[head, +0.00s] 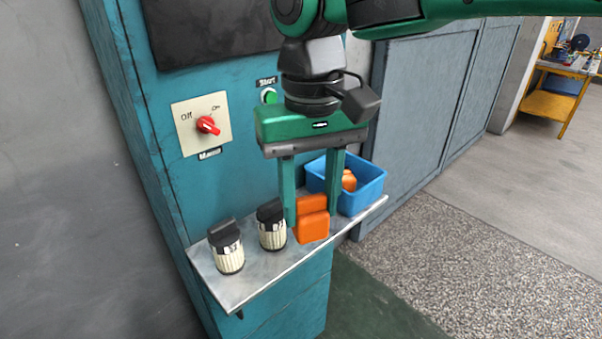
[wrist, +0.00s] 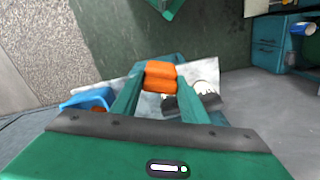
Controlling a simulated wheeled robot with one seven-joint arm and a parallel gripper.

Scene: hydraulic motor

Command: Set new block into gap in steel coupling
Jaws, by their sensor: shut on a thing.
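My gripper (head: 311,218) points down over the small metal shelf, shut on an orange block (head: 312,227). The block has a stepped or two-lobed shape and sits between the two green fingers. It also shows in the wrist view (wrist: 160,76) at the fingertips. I cannot tell whether its underside touches the shelf. I cannot make out the steel coupling or its gap in either view.
The metal shelf (head: 240,289) juts from a teal cabinet (head: 165,95) with a red switch (head: 208,125) and a green start button (head: 269,96). A blue bin (head: 368,194) holding orange pieces stands behind right.

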